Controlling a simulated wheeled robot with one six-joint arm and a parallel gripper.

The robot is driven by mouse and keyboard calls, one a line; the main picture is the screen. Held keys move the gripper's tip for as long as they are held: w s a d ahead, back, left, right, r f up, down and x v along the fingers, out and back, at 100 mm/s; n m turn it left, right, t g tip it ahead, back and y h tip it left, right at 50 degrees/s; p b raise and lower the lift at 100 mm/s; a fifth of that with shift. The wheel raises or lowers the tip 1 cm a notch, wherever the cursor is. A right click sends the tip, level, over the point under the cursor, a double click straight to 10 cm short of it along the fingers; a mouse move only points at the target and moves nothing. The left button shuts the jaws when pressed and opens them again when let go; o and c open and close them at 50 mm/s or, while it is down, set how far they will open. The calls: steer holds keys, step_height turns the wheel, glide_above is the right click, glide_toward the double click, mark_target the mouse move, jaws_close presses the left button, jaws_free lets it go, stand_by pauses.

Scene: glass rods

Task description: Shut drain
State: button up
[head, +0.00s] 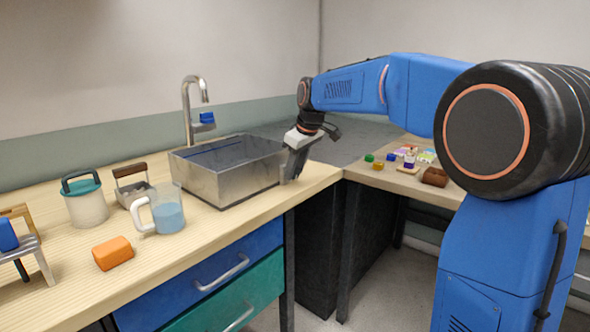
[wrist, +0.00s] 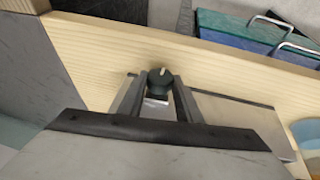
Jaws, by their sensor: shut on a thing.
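The metal sink (head: 225,187) stands on the wooden counter, its basin dark inside. It also shows in the wrist view (wrist: 235,112) as grey metal. My gripper (head: 290,170) points down at the sink's right end. In the wrist view my gripper (wrist: 160,88) is shut on a dark round knob (wrist: 160,77), with one finger on each side. The knob has a pale mark on top, pointing toward the upper part of the picture. The knob is hidden in the head view, and I cannot see the drain hole.
A tap (head: 189,108) with a blue handle (head: 207,118) rises behind the sink. Left of the sink are a jug of blue liquid (head: 168,215), a teal-lidded canister (head: 86,205) and an orange block (head: 113,253). Drawers (head: 220,283) lie below. Small items cover the right table.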

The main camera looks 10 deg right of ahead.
steer(key=y, duration=0.1)
steer(key=g+y, duration=0.2)
steer(key=shift+w+d+m, duration=0.3)
steer(key=shift+d+m, duration=0.1)
steer(key=y, duration=0.1)
steer(key=g+y, duration=0.2)
steer(key=shift+w+d+f+m, duration=0.15)
steer(key=shift+w+d+m, duration=0.05)
steer(key=shift+d+m, duration=0.1)
steer(key=g+y, duration=0.1)
steer(key=y, duration=0.2)
steer(key=shift+w+d+f+m+g, duration=0.15)
steer(key=shift+f+m+g, duration=0.1)
steer(key=shift+m+g, duration=0.15)
steer(key=shift+d+f+m+g+y, duration=0.15)
steer(key=shift+m+g+y, duration=0.25)
steer(key=shift+y, duration=0.45)
steer(key=shift+a+f+m+g+y, duration=0.1)
steer(key=shift+f+m+g+y, duration=0.1)
steer(key=shift+g+y, duration=0.5)
steer(key=shift+y, duration=0.35)
steer(key=o, duration=1)
steer(key=shift+o, duration=0.2)
steer(key=shift+d+r, duration=0.1)
